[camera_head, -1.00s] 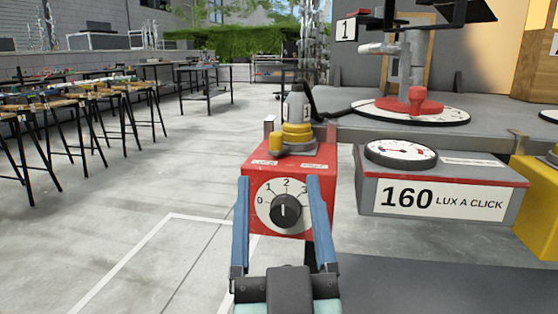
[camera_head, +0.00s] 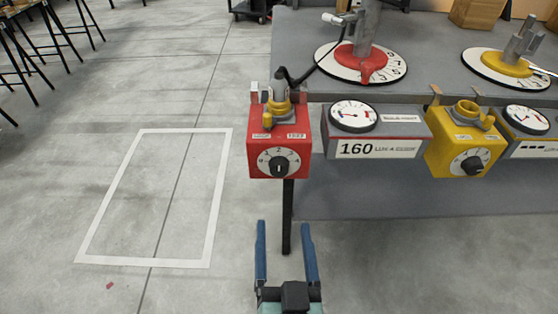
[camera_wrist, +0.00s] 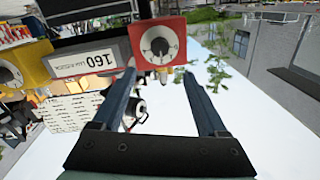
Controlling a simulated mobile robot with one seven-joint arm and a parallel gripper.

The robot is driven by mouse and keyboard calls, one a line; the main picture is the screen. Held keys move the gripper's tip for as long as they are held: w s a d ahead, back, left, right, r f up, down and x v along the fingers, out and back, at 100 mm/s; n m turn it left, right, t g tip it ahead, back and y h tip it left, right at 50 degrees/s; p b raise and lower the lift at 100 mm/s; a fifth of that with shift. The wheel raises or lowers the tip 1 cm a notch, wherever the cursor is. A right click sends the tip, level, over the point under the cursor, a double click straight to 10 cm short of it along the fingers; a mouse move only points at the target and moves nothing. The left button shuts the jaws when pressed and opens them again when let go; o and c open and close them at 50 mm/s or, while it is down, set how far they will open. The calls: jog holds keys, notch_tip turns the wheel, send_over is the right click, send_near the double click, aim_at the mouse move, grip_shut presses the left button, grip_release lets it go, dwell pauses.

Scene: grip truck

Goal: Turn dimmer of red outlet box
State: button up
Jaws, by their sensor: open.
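The red outlet box (camera_head: 262,158) hangs at the front left corner of the grey table. Its white dial face carries a black dimmer knob (camera_head: 279,167) with numbers around it. A yellow and grey plug sits on top of the box. In the wrist view the red box (camera_wrist: 172,35) and its knob (camera_wrist: 160,46) appear upside down beyond the fingers. My gripper (camera_head: 284,222) has two blue fingers apart with nothing between them. In the head view it is below the box and apart from it. The wrist view shows the open fingers (camera_wrist: 163,78) too.
A grey meter box (camera_head: 375,148) marked 160 lux a click is right of the red box. A yellow outlet box (camera_head: 462,152) with its own knob is further right. Lamp stands rise from round dials on the table (camera_head: 440,85).

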aim_at(279, 172)
jog(key=w, duration=0.8)
jog(key=w+p, duration=0.1)
jog(key=w, duration=0.4)
jog(key=shift+a+f, duration=0.1)
jog(key=shift+a, duration=0.2)
grip_shut()
